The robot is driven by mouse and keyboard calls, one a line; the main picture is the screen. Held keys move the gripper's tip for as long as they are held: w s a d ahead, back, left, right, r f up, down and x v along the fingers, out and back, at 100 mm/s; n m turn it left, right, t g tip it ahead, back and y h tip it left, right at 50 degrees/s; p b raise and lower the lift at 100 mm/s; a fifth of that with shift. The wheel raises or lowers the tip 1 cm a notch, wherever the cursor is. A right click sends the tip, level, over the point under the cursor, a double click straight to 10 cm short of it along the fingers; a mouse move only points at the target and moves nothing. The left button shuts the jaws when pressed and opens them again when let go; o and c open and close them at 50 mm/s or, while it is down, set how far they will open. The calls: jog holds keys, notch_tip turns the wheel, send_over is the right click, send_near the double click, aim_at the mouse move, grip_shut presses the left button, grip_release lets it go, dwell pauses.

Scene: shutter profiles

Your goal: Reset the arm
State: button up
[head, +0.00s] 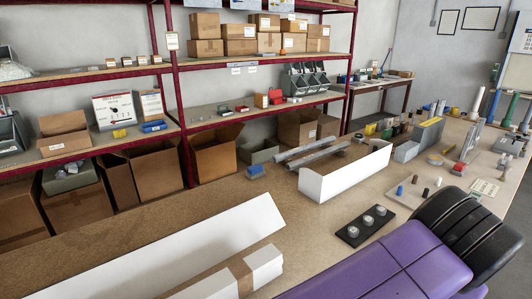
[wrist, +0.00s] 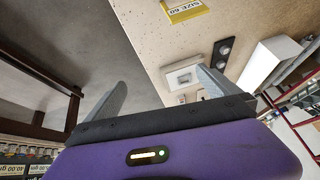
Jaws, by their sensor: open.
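My gripper (wrist: 159,77) shows in the wrist view, its two grey fingers wide apart with nothing between them. Its fingers are seen against the grey floor and the pale speckled bench top (wrist: 165,30). The purple and black links of my arm (head: 375,255) fill the lower right of the head view. My gripper itself cannot be made out in the head view. In the wrist view a white square item (wrist: 182,77) lies on the bench beyond the right finger; I cannot tell what it is.
A black plate with clear round pieces (head: 367,226) lies on the bench beside my arm. White long profiles (head: 180,255) lie front left. Red-framed shelves (head: 178,95) stand behind. A yellow label (wrist: 185,10) shows in the wrist view.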

jog(key=w+d+r+t+h, duration=0.25)
jog(key=d+r+h, duration=0.2)
jog(key=r, duration=0.35)
jog(key=w+d+r+t+h, duration=0.2)
jog(key=d+r+t+h, duration=0.1)
jog(key=d+r, duration=0.35)
jog(key=a+r+n+t+h, duration=0.1)
jog(key=a+r+n+t, duration=0.55)
jog(key=r+t, duration=0.55)
jog(key=s+a+f+n+t+y, duration=0.1)
jog(key=s+a+f+n+y, duration=0.3)
jog(key=a+f+n+y, duration=0.3)
jog(key=s+a+f+n+t+y, duration=0.1)
jog(key=s+a+f+n+y, duration=0.35)
jog(key=f+y, duration=0.45)
jog(key=s+f+m+g+h, duration=0.3)
jog(key=s+f+m+g, duration=0.3)
jog(key=s+f, duration=1.7)
jog(key=s+g+b, duration=0.1)
jog(key=s+g, duration=0.1)
jog(key=g, duration=0.1)
jog(key=shift+s+f, duration=0.15)
jog(key=shift+f, duration=0.2)
